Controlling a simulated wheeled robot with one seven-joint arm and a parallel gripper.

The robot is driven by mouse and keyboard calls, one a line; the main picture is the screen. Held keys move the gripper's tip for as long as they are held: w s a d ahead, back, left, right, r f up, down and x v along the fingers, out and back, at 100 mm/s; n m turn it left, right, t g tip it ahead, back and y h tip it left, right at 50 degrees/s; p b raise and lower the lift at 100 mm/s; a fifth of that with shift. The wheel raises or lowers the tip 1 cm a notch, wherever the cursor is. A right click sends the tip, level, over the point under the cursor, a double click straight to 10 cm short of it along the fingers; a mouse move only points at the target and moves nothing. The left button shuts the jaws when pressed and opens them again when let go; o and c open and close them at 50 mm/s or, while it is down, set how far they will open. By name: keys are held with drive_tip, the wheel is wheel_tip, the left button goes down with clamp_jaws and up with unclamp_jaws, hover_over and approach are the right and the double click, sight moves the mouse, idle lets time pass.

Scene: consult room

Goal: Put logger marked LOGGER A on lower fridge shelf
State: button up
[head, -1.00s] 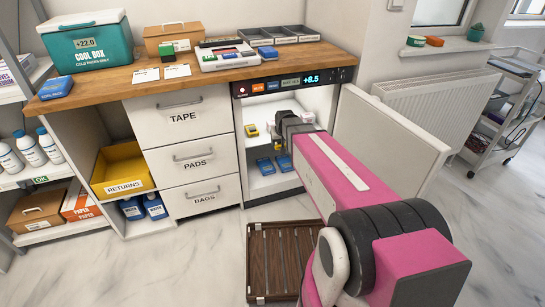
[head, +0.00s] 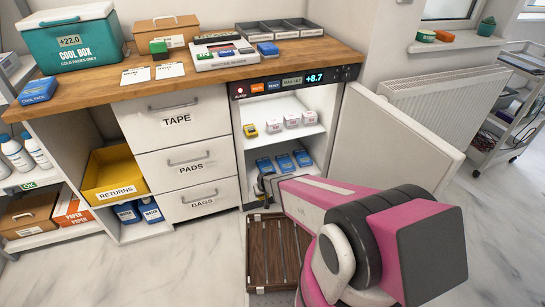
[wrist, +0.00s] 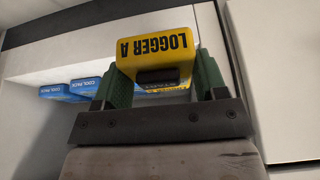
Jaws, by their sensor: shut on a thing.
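The yellow logger marked LOGGER A (wrist: 158,48) is between the green fingers of my gripper (wrist: 163,82) in the wrist view, its label upside down. My gripper is shut on it. In the head view my gripper (head: 264,186) is low at the fridge opening, near the front of the lower fridge shelf (head: 258,154); the logger is hidden there. Blue cool packs (head: 284,162) lie on that shelf. They also show in the wrist view (wrist: 84,86), left of the logger. I cannot tell whether the logger touches the shelf.
Another yellow block (head: 249,129) and pink-and-white boxes (head: 292,121) stand on the upper fridge shelf (head: 285,108). The open fridge door (head: 390,135) is right of my arm. A brown slatted crate (head: 275,250) is on the floor below.

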drive_tip(key=shift+s+a+f, duration=0.1)
drive_tip(key=shift+s+f, duration=0.1)
drive_tip(key=shift+f, duration=0.4)
drive_tip(key=shift+w+a+f, duration=0.1)
drive_tip(key=shift+w+f, duration=0.05)
drive_tip(key=shift+f, duration=0.05)
approach(252, 178)
drive_tip(key=x, duration=0.2)
drive_tip(key=shift+w+f, duration=0.15)
drive_tip(key=shift+w, duration=0.2)
drive_tip(key=shift+w+a, duration=0.15)
drive_tip(key=shift+w, duration=0.4)
drive_tip(key=shift+s+f, duration=0.1)
drive_tip(key=shift+f, duration=1.65)
drive_tip(key=o, duration=0.7)
drive_tip(key=shift+f, duration=0.1)
